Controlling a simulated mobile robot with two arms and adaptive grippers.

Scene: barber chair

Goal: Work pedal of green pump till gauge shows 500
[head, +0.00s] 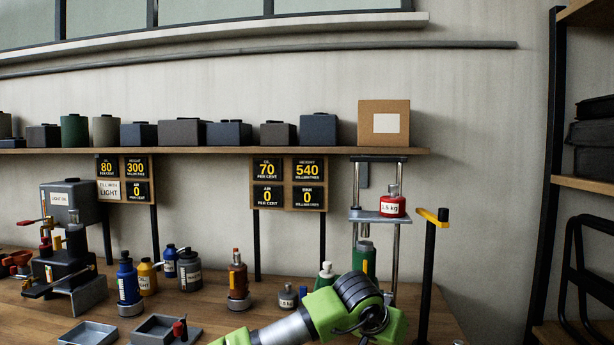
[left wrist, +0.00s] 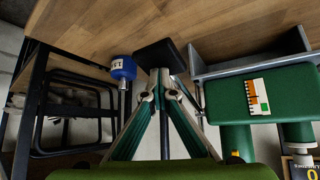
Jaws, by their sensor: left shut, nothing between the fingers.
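The green pump (head: 362,262), a green cylinder with a yellow strip, stands below a lift platform (head: 380,216). My green and black left arm hides its lower part in the head view. The HEIGHT gauge (head: 308,169) above it reads 540. The left wrist view shows a green tank (left wrist: 255,97) with a white and orange scale, beside a grey metal bracket (left wrist: 215,68). My left gripper (left wrist: 160,85) is shut and empty, its tips at a dark block (left wrist: 158,55) that looks like the pedal. I cannot tell whether they touch. My right gripper is not in view.
A red weight (head: 391,203) sits on the platform. A yellow-handled post (head: 431,260) stands to its right. Bottles, trays (head: 88,334) and another dark pump (head: 66,262) occupy the bench further left. A blue labelled object (left wrist: 123,67) shows left of the gripper.

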